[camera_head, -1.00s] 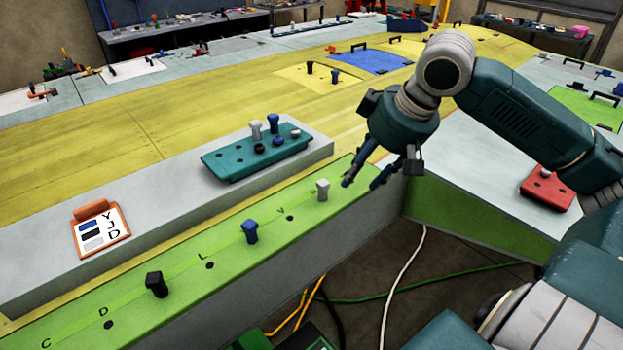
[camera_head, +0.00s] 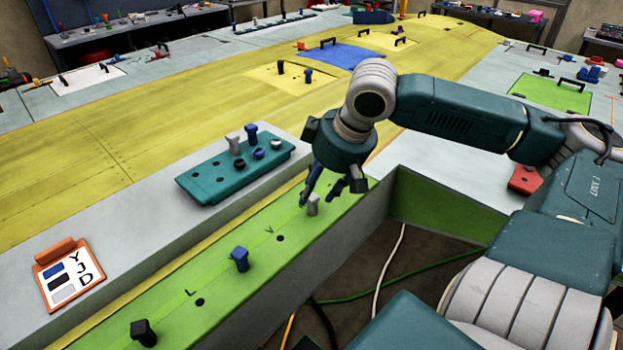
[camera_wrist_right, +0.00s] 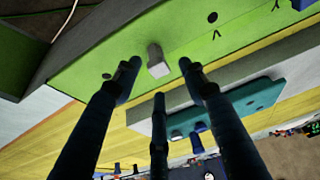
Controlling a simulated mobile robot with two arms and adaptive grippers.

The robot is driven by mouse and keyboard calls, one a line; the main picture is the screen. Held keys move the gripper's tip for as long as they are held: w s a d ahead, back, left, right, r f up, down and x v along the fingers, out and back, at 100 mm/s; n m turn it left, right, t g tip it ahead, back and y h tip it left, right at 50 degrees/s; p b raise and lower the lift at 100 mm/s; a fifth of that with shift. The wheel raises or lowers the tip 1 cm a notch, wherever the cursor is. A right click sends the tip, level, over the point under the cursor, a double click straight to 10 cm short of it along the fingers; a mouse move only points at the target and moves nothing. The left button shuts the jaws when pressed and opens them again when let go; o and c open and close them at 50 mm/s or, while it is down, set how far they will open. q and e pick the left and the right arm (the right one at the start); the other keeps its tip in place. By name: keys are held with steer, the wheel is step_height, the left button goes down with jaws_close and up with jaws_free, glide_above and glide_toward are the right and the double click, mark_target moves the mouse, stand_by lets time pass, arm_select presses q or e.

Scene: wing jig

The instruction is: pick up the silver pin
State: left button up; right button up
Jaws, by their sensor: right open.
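A silver pin (camera_head: 313,206) stands upright in the green strip (camera_head: 262,268). My right gripper (camera_head: 325,192) is open and points down at this pin, with its fingers close behind and beside it. In the right wrist view the silver pin (camera_wrist_right: 157,62) shows between the spread fingertips (camera_wrist_right: 158,72), and nothing is gripped. I cannot tell whether a finger touches it. A second silver pin (camera_head: 234,142) stands in the teal holder (camera_head: 195,188). My left gripper is not in view.
A blue pin (camera_head: 239,259) and a black pin (camera_head: 143,332) stand along the green strip. The teal holder also carries blue and dark pins. A clipboard card (camera_head: 69,277) lies on the grey ledge at the left. An open gap shows the floor below the strip.

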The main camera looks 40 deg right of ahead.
mark_target(313, 197)
steer(key=x, duration=0.3)
steer(key=shift+s+f, duration=0.1)
steer(key=shift+f, duration=0.05)
steer(key=shift+w+f, duration=0.25)
steer(key=shift+f, duration=0.05)
steer(key=shift+s, duration=0.1)
jaws_close()
